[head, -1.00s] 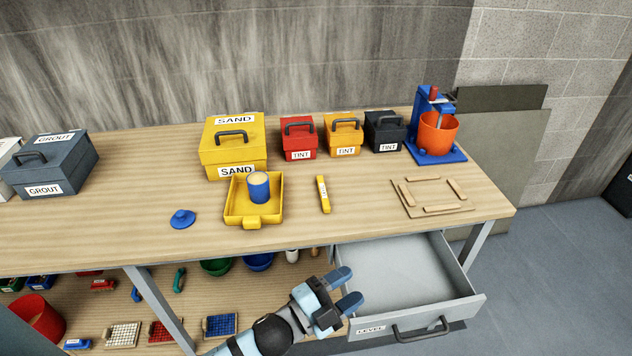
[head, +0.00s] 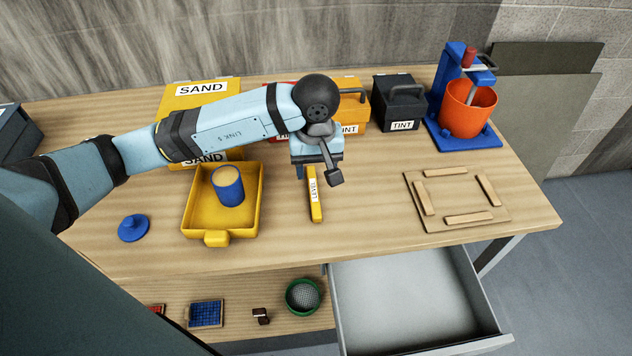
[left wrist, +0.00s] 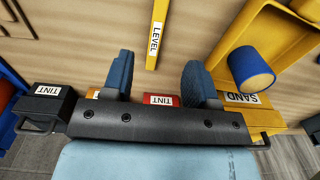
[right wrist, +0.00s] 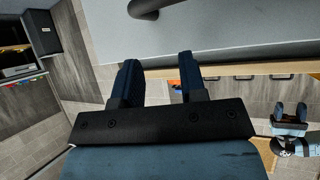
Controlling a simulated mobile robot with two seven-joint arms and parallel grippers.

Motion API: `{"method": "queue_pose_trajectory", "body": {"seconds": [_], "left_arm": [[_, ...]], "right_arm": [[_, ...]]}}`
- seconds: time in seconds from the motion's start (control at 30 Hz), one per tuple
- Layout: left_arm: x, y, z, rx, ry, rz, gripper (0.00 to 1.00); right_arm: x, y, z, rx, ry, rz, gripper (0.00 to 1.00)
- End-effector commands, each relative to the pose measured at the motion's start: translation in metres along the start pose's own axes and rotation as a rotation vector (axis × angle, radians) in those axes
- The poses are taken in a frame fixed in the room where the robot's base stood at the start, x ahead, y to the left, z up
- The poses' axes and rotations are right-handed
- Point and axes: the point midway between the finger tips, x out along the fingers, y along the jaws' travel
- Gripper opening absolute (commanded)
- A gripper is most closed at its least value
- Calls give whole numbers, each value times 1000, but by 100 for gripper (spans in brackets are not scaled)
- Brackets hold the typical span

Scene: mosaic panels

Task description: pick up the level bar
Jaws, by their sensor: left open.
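The level bar (head: 315,197) is a thin yellow bar with a white LEVEL label, lying on the wooden bench. It also shows in the left wrist view (left wrist: 156,32), ahead of the fingers. My left gripper (head: 318,172) is over the bench at the bar's far end; its fingers are mostly hidden behind the wrist in the head view. In the left wrist view its two blue fingers (left wrist: 161,80) are apart with nothing between them, and the bar is beyond their tips. My right gripper (right wrist: 157,72) has its two fingers apart and empty, near a grey surface with a dark handle.
A yellow tray (head: 190,222) holding a blue cup (head: 228,190) stands left of the bar. Sand and tint boxes (head: 400,105) stand behind. A wooden frame panel (head: 457,200) lies right, near an orange bucket (head: 468,108). An open empty drawer (head: 405,295) juts out below.

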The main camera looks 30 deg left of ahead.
Motion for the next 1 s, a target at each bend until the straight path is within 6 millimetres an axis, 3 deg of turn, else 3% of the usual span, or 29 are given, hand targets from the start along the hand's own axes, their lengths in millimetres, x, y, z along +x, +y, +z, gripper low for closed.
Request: {"method": "queue_pose_trajectory", "body": {"seconds": [0.33,1.0], "left_arm": [[64,0,2,-2,-8,-1,53],[130,2,-2,-1,-6,3,53]], "right_arm": [[-8,0,-3,-2,-8,0,39],[-14,0,-20,0,-1,2,39]]}}
